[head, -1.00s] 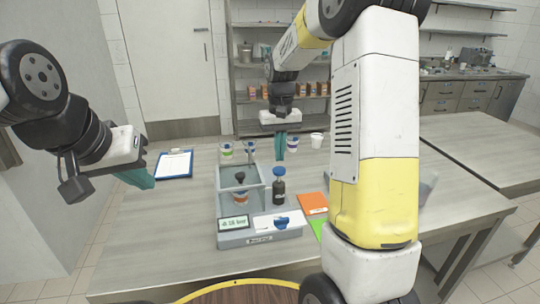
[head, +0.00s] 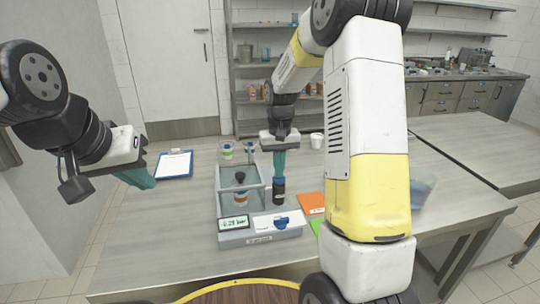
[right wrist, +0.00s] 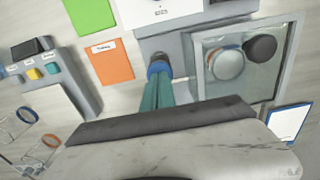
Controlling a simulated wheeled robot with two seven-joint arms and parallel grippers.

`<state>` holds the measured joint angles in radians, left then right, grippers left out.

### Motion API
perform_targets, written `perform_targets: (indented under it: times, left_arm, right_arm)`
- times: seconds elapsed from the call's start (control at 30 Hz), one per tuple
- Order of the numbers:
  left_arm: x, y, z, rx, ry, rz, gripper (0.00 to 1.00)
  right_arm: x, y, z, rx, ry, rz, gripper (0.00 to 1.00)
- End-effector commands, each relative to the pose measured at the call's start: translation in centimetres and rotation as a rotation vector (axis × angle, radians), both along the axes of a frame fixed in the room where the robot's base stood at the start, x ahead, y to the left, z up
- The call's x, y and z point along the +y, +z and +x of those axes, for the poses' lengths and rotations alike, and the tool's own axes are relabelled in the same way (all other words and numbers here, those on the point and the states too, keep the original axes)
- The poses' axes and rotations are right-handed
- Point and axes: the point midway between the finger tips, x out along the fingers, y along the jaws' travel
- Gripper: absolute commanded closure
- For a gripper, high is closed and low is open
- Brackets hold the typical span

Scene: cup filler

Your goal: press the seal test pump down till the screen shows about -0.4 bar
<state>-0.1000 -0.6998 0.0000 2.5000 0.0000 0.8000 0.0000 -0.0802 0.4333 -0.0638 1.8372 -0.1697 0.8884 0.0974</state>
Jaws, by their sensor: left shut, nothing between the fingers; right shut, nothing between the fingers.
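The seal test pump (head: 279,191) is a dark upright cylinder on the right side of the grey test unit (head: 262,238). Its blue cap (right wrist: 157,68) shows in the right wrist view at the fingertips. My right gripper (head: 279,175) is shut and empty, its teal fingers pointing down onto the pump's top, seemingly touching and hiding the cap in the head view. The screen (head: 233,223) shows a bar reading too small to read surely. The clear chamber (head: 222,190) holds a cup with an orange band. My left gripper (head: 145,179) is shut and empty, away at the left.
An orange card (head: 310,203) and a green card (right wrist: 90,14) lie right of the unit. A clipboard (head: 174,164) lies at the back left. Cups stand behind the chamber.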

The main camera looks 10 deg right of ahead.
Motion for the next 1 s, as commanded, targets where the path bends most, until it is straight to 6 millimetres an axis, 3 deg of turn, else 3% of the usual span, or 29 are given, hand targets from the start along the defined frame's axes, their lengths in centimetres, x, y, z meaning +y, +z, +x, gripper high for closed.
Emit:
perform_targets:
  times: [0.27,0.4,0.57,0.8,1.0]
  left_arm:
    - [0.0,0.0,0.0,0.0,0.0,0.0,1.0]
    - [0.0,0.0,0.0,0.0,0.0,0.0,1.0]
    - [0.0,0.0,0.0,0.0,0.0,0.0,1.0]
    - [0.0,0.0,0.0,0.0,0.0,0.0,1.0]
    - [0.0,0.0,0.0,0.0,0.0,0.0,1.0]
  right_arm:
    - [0.0,-0.5,-0.3,0.011,0.0,0.0,1.0]
    - [0.0,0.3,-0.3,0.009,0.0,0.0,1.0]
    - [-0.2,3.3,-0.5,0.0,-0.001,0.0,1.0]
    - [-0.2,9.1,-0.4,-0.005,0.0,0.0,1.0]
    - [-0.2,12.6,-0.4,-0.004,0.0,0.0,1.0]
